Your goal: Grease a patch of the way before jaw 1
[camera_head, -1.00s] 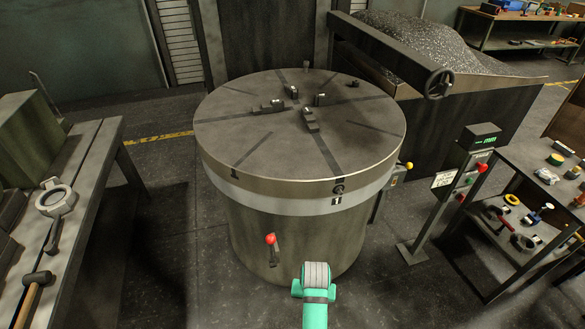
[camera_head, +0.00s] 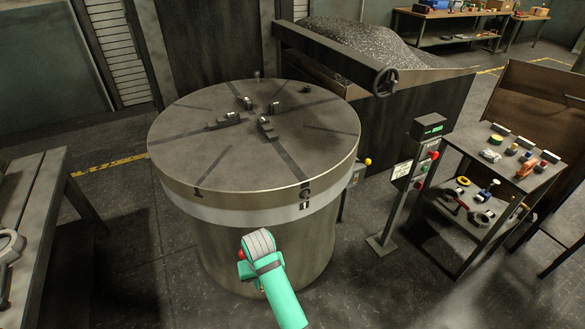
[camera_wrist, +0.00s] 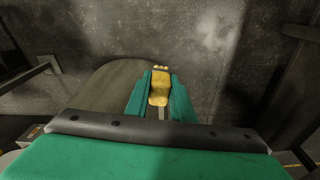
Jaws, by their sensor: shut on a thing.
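The round machine table (camera_head: 215,165) stands in the middle of the head view, with dark radial ways and several jaws near its centre. The way (camera_head: 286,160) that runs toward the plate marked 1 (camera_head: 305,206) has a dark jaw (camera_head: 266,128) at its inner end, seemingly jaw 1. My green arm shows low in front of the table; the fingers are not clear there. In the wrist view my gripper (camera_wrist: 160,92) is shut on a yellow thing (camera_wrist: 159,90), whose kind I cannot tell. It points over grey floor, apart from the jaws.
A control post (camera_head: 416,165) with a red button stands right of the table. A shelf bench (camera_head: 500,160) with small tools is further right. A chip bin (camera_head: 390,110) is behind, and a workbench (camera_head: 30,200) is at left. Floor lies open between table and post.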

